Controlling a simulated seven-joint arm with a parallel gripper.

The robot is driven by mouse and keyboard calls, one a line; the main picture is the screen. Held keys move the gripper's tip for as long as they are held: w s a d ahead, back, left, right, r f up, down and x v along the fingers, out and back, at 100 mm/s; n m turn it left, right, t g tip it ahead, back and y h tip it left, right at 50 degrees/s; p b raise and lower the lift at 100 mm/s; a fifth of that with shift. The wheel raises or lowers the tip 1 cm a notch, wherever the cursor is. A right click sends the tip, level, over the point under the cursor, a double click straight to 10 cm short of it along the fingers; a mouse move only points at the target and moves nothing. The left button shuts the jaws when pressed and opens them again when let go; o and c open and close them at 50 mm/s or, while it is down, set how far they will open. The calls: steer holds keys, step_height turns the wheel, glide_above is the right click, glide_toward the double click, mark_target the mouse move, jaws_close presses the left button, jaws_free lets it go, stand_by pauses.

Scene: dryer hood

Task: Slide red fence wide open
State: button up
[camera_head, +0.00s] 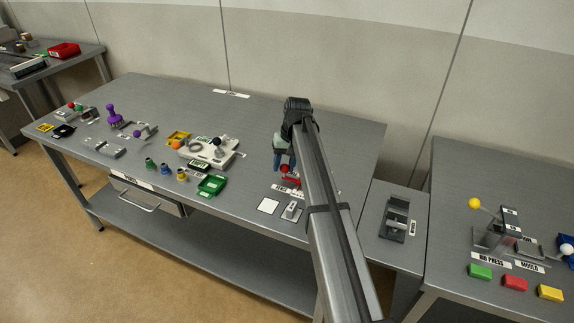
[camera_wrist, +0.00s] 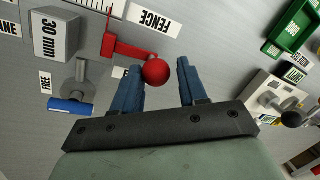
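The red fence (camera_wrist: 124,46) is a thin red bracket lying on the grey table, with a round red knob (camera_wrist: 156,71) on its arm. In the wrist view the knob shows between my gripper's blue fingers (camera_wrist: 160,67), closer to the left finger. My gripper is open, with a clear gap between the knob and the right finger. Whether the left finger touches the knob I cannot tell. In the head view the red fence (camera_head: 291,181) is partly hidden by my arm, and the red knob (camera_head: 284,168) shows below my gripper.
A "FENCE" label (camera_wrist: 154,20) lies beside the fence. A grey "30 mm" block (camera_wrist: 55,36) and a grey clamp with a blue handle (camera_wrist: 70,106) sit left of it in the wrist view. A green tray (camera_head: 212,185) and a white fixture (camera_head: 208,152) stand left in the head view.

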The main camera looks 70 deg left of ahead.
steer(key=o, duration=0.3)
steer(key=shift+o, duration=0.2)
step_height(320, 180, up, 14)
steer(key=w, duration=0.2)
steer(key=shift+w+d+f, duration=0.2)
steer(key=shift+w+d, duration=0.05)
steer(key=shift+w, duration=0.05)
stand_by(0.5)
